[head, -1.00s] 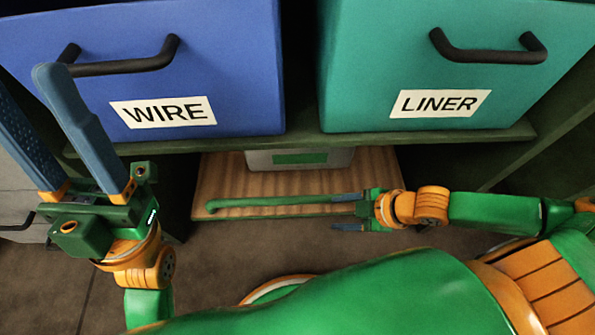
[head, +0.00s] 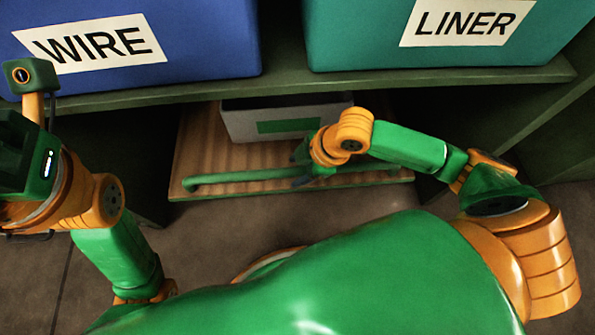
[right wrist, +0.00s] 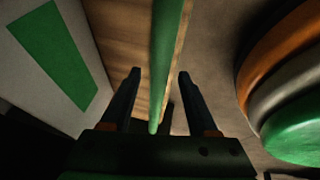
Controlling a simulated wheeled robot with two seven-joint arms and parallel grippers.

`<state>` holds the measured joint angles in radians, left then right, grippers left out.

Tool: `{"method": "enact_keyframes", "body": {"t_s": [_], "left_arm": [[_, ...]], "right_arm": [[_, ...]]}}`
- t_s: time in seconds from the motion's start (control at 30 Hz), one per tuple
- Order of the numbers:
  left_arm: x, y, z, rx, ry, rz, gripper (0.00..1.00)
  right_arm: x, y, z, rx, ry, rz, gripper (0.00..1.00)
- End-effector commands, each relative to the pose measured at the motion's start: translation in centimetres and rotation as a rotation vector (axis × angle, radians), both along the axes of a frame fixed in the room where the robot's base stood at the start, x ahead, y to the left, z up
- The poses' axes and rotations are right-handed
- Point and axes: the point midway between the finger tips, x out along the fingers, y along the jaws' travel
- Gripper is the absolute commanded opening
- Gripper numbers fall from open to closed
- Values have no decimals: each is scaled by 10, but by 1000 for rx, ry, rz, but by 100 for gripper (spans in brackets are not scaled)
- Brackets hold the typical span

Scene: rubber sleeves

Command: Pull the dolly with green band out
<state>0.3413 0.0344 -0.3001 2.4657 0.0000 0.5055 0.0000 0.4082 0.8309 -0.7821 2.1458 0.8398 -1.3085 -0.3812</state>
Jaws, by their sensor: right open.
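The dolly (head: 205,145) is a wooden board low under the shelf, with a green bar handle (head: 235,177) along its front edge. A grey box (head: 238,122) with a green band (head: 287,126) stands on it. My right gripper (head: 303,172) is at the bar, near its middle. In the right wrist view, the open right gripper (right wrist: 158,78) has one finger on each side of the green bar (right wrist: 166,45); contact is not clear.
A blue WIRE bin (head: 200,40) and a teal LINER bin (head: 360,40) sit on the shelf (head: 290,88) above the dolly. Dark uprights flank the bay. The floor (head: 215,235) in front of the dolly is clear.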

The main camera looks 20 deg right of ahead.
Motion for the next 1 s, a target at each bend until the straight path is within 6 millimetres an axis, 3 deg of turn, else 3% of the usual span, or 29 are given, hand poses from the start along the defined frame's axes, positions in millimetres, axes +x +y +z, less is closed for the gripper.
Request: {"method": "enact_keyframes", "body": {"t_s": [0.3,0.5,0.53,1.0], "left_arm": [[-2,0,2,0,-10,0,50],[-2,0,2,1,-9,0,50],[-2,0,2,1,-9,1,50],[-2,0,1,1,-9,1,50]], "right_arm": [[1,1,-2,-1,0,0,57],[1,0,-2,-1,0,0,3],[0,0,-2,-1,0,0,0],[0,0,-2,-2,1,0,0]]}}
